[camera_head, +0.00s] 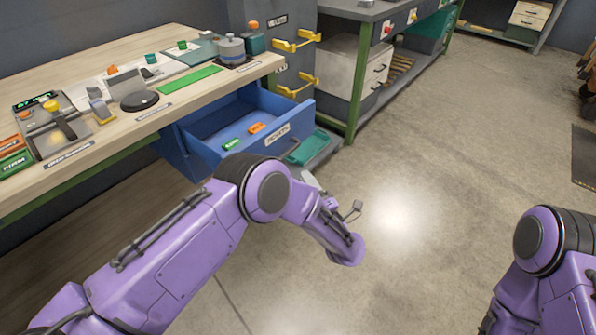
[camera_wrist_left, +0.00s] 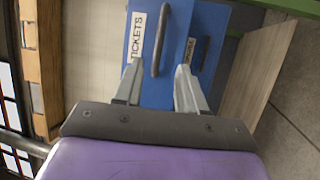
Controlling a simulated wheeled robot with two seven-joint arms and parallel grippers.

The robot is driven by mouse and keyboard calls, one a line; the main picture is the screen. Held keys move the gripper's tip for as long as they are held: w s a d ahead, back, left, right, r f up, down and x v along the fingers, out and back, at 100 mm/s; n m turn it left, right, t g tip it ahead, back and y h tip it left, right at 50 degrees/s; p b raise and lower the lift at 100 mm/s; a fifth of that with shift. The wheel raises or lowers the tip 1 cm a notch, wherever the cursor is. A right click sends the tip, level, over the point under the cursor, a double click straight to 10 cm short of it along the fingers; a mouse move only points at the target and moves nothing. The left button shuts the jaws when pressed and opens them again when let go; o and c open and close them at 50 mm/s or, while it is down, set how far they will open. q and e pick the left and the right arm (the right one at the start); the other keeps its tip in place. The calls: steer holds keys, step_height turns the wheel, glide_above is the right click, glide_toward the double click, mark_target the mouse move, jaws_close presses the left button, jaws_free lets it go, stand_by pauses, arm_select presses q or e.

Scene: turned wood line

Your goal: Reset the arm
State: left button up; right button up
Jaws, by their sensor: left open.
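My left arm (camera_head: 180,255) reaches in from the left, and its left gripper (camera_head: 332,193) is over the floor, in front of the open blue drawer. In the left wrist view, the two fingers of the left gripper (camera_wrist_left: 160,70) are spread with nothing held between them. Beyond them is a blue drawer front (camera_wrist_left: 207,40) with a grey handle and a label reading TICKETS. My right arm (camera_head: 555,265) shows at the right edge; its gripper is out of view.
The open blue drawer (camera_head: 195,160) juts out below the wooden workbench (camera_head: 215,95) and holds a green and an orange block. Several tools and blocks stand on the bench. A grey cabinet with yellow handles (camera_head: 295,85) is behind. The floor (camera_head: 440,160) at centre right is clear.

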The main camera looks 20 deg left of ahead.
arm_select(q)
steer(key=shift+s+d+f, duration=0.1)
steer(key=shift+s+d, duration=0.2)
steer(key=shift+s, duration=0.1)
